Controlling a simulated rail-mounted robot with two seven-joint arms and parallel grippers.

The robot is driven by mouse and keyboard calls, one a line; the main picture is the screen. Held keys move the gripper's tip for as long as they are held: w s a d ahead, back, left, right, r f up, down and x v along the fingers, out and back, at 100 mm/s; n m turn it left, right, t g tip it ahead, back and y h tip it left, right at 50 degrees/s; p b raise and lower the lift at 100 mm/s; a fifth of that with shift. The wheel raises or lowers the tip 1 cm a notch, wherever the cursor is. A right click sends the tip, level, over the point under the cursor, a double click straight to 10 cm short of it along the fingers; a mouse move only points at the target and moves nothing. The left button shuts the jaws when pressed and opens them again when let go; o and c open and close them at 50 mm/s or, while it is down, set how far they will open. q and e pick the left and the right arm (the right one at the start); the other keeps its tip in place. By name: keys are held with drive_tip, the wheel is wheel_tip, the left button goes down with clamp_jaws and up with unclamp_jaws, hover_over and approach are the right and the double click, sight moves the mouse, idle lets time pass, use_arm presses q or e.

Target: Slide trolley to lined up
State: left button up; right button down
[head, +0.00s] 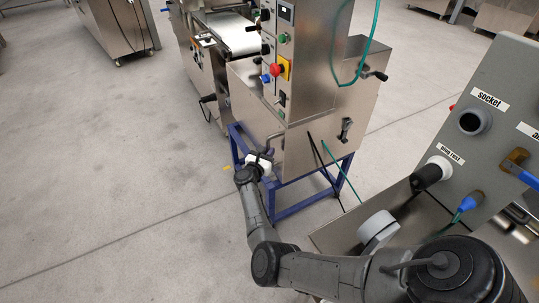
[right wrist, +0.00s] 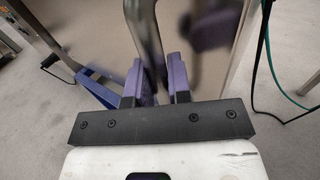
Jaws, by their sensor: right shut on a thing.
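The trolley appears to be the steel machine (head: 305,152) standing on a blue frame (head: 303,205), in the middle of the head view. My right arm reaches to its near left side. My right gripper (head: 267,154) is shut on a metal bar handle there. In the right wrist view, its purple fingers (right wrist: 160,82) close around the upright steel bar (right wrist: 148,38). The blue frame (right wrist: 100,90) also shows to the left of the fingers. My left gripper is not in view.
A conveyor machine (head: 232,35) stands directly behind the trolley. A grey panel (head: 490,130) with a labelled socket and blue-handled parts is at the right. A green hose (head: 374,35) hangs by the trolley. The floor (head: 100,170) at left is clear.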

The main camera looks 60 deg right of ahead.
drive_tip(key=shift+s+a, duration=0.25)
drive_tip(key=shift+s, duration=0.3)
drive_tip(key=c, duration=1.4)
unclamp_jaws()
drive_tip(key=shift+s+a+f, duration=0.15)
drive_tip(key=shift+s, duration=0.15)
drive_tip(key=shift+o, duration=0.7)
drive_tip(key=shift+s+f, duration=0.1)
drive_tip(key=shift+s, duration=0.1)
drive_tip(key=shift+o, duration=0.8)
drive_tip(key=shift+w, duration=0.3)
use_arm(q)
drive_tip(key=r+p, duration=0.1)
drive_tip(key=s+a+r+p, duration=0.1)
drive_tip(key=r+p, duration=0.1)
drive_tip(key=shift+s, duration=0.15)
use_arm(e)
drive_tip(key=a, duration=0.9)
drive_tip(key=s+a, duration=0.1)
drive_tip(key=a, duration=0.3)
drive_tip(key=shift+a, duration=0.25)
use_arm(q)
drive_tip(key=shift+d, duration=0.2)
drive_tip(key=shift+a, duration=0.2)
